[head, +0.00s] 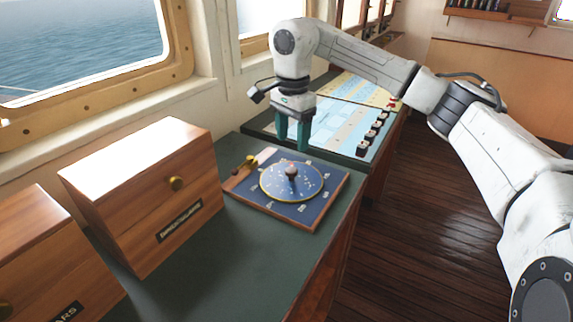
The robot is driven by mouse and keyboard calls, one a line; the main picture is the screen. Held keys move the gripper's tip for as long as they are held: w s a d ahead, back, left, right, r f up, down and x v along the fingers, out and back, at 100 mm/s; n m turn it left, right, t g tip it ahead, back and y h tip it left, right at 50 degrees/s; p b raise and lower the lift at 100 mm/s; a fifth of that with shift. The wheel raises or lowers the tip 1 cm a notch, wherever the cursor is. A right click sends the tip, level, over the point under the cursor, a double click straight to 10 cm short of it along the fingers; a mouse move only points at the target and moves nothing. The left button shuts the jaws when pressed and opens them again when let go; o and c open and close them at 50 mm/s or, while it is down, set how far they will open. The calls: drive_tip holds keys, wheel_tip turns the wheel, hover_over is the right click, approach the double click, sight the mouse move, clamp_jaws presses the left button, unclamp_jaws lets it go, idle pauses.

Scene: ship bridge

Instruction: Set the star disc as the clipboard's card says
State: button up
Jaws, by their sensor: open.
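The star disc (283,188) is a round dark blue disc with a yellow rim and a dark knob (291,172) at its middle. It sits on a square blue board (257,208) with a wooden frame and pale labels around the disc. A small brass piece (248,162) stands on a wooden strip at the board's left. My gripper (293,146) points down above the board's far edge, behind the knob, with green fingers. It is open, and nothing shows between the fingers. I see no clipboard or card in this view.
Two wooden boxes with brass knobs, one (140,190) beside the board and one (45,265) nearer, stand on the green counter (235,270). Beyond is a chart table (345,115) with several small dark blocks along its edge. The counter's right edge drops to the wooden floor (420,240).

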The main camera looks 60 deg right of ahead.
sight(291, 170)
wheel_tip(291, 170, down, 9)
drive_tip(key=shift+r, duration=0.1)
idle(0.4)
clamp_jaws()
idle(0.4)
drive_tip(key=shift+w, duration=0.1)
